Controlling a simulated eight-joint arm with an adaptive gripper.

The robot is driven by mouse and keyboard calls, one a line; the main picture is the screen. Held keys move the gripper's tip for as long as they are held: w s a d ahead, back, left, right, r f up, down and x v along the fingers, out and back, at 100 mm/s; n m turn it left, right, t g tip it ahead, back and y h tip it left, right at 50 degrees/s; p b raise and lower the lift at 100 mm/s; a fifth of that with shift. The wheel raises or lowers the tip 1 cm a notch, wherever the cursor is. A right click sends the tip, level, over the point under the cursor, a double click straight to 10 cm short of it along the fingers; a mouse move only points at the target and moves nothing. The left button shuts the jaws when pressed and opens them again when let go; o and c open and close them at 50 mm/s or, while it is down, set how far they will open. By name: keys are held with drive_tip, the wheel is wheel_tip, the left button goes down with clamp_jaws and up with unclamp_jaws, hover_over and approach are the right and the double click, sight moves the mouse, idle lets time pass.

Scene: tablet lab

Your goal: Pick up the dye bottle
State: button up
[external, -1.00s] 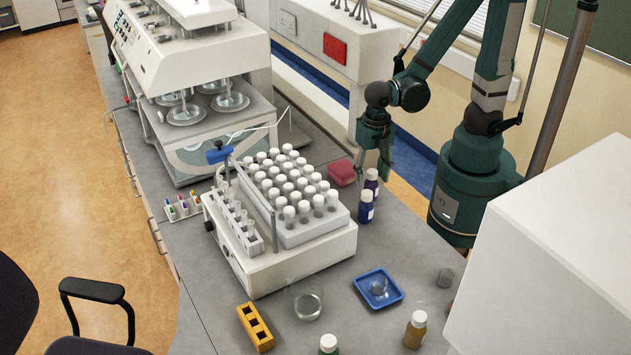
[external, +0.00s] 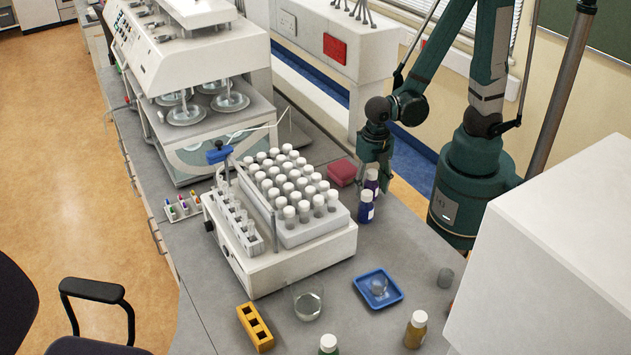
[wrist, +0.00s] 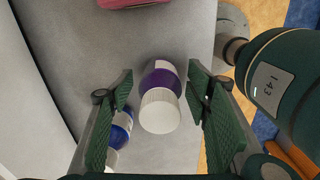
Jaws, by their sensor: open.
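Two small bottles with white caps stand at the right edge of the bench. The purple bottle (external: 371,182) is the farther one, and the blue bottle (external: 366,209) stands just in front of it. My gripper (external: 374,185) points down at the purple bottle. In the wrist view the purple bottle (wrist: 161,85), white cap towards me, lies between the two open green fingers (wrist: 160,118), with a gap on each side. The blue bottle (wrist: 122,124) shows beside and partly behind the left finger. Which bottle is the dye bottle cannot be told from any readable label.
A red case (external: 342,172) lies just left of the bottles. A white rack machine (external: 290,262) full of capped vials stands further left. A blue tray (external: 399,292), a brown bottle (external: 415,330) and a yellow block (external: 256,328) are nearer the front. The bench is bare between bottles and tray.

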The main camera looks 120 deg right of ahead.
sight(373, 171)
drive_tip(key=shift+c, duration=0.2)
drive_tip(key=c, duration=1)
drive_tip(key=shift+r, duration=0.2)
drive_tip(key=shift+r+p, duration=0.9)
drive_tip(key=shift+r, duration=3.9)
